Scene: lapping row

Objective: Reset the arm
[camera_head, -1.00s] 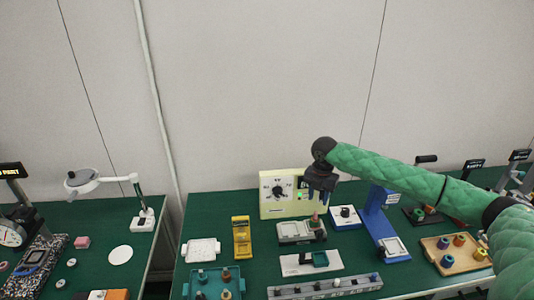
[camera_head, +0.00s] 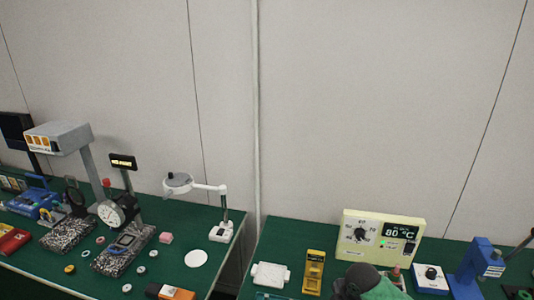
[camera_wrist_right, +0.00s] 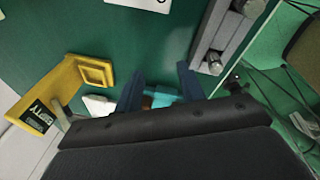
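In the head view, part of my right arm (camera_head: 368,284) shows at the bottom edge, with a dark rounded joint and green padding. Its gripper is out of that view. In the right wrist view, my right gripper (camera_wrist_right: 160,88) has its two dark blue fingers apart with a gap between them. Nothing is clearly held; a teal tray (camera_wrist_right: 163,92) with a brown piece shows beyond the fingers. My left gripper is in neither view.
A cream control box (camera_head: 378,238) reading 80 °C, a yellow holder (camera_head: 313,272) and a blue stand (camera_head: 474,268) are on the right green table. The left table carries dial gauges, granite blocks and a magnifier lamp (camera_head: 178,183). A gap separates the tables.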

